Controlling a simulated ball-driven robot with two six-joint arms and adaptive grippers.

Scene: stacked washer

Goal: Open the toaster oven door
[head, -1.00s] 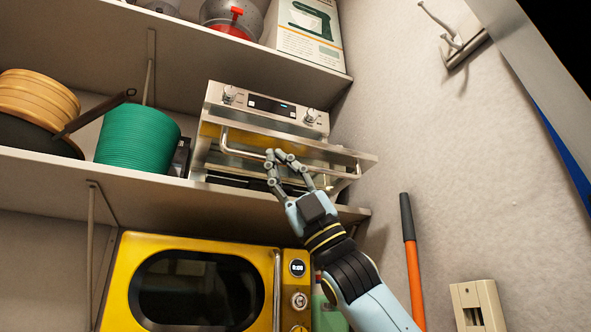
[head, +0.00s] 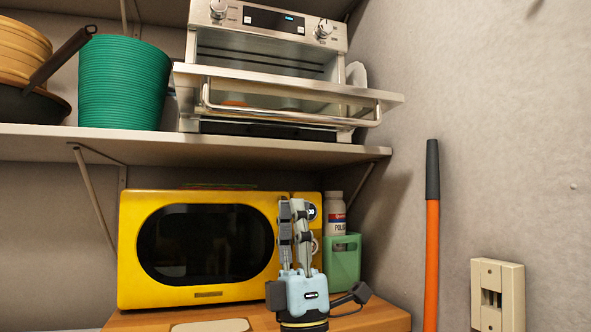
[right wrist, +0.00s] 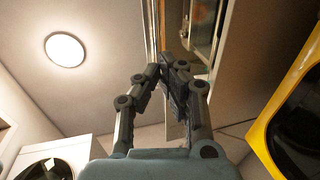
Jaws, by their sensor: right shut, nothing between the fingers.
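The silver toaster oven (head: 268,45) stands on the upper shelf, with two knobs and a small display on its top front. Its door (head: 250,78) is tipped down and forward, standing out from the body, and the dark interior shows above it. The door's bar handle (head: 290,117) runs along its front edge. My right gripper (head: 293,203) is below the shelf, in front of the yellow microwave, pointing up. Its fingers are together, empty and apart from the handle. The fingers also show in the right wrist view (right wrist: 160,72). My left gripper is not in view.
The shelf edge (head: 200,146) lies between my right gripper and the oven. A green ribbed pot (head: 124,83) stands left of the oven. The yellow microwave (head: 130,245), a bottle (head: 335,217) and a green holder (head: 343,262) are below. An orange-handled pole (head: 431,260) leans at right.

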